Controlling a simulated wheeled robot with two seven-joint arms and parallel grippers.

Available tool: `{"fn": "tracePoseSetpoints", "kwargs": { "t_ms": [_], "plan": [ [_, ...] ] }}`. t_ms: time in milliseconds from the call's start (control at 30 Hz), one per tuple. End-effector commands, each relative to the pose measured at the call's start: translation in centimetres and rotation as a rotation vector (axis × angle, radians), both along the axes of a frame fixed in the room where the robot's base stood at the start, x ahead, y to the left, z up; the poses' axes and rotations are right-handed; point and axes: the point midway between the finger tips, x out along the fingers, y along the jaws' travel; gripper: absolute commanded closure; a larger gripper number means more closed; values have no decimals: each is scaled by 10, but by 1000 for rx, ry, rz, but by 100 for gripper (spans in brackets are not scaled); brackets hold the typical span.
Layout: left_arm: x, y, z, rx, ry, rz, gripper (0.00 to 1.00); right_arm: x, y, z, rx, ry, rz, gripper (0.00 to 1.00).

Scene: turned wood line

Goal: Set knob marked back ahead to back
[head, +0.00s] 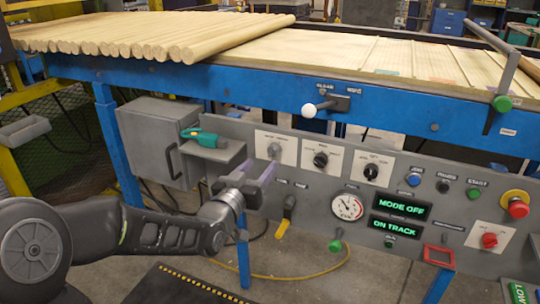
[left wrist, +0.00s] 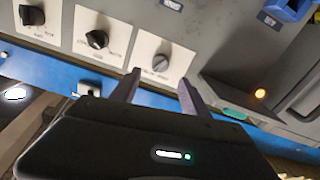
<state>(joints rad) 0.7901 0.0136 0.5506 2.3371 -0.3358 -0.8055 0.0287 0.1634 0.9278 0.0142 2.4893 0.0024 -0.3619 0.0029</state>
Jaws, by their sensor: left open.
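A round grey knob (head: 273,150) sits on a white plate at the left end of the row of three knobs on the grey panel. Its label is too small to read surely. The knob also shows in the left wrist view (left wrist: 160,62), its slot slightly tilted. My left gripper (head: 258,170) is open, its two purple-grey fingers pointing at this plate. In the left wrist view the fingertips (left wrist: 159,77) lie either side of the knob's lower side, apart from it as far as I can see. My right gripper is not in view.
Two black knobs (head: 320,159) (head: 370,171) stand to the right on similar plates. A yellow lever (head: 284,222) and a gauge (head: 348,207) lie below. A green tool (head: 205,138) rests on a small shelf by a grey box (head: 155,140). Displays read MODE OFF (head: 401,207) and ON TRACK (head: 398,228).

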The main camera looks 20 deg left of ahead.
Motion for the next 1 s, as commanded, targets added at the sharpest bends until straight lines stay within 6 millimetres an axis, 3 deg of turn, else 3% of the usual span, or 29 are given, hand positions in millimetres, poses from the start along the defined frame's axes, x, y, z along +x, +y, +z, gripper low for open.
{"fn": "tracePoseSetpoints", "kwargs": {
  "t_ms": [500,833,1000],
  "plan": [
    [68,0,-1,-4,-1,-1,46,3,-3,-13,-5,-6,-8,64],
    [73,0,0,-2,1,0,46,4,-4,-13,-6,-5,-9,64],
    [73,0,0,-2,1,0,59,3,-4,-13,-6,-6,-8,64]
  ]
}}
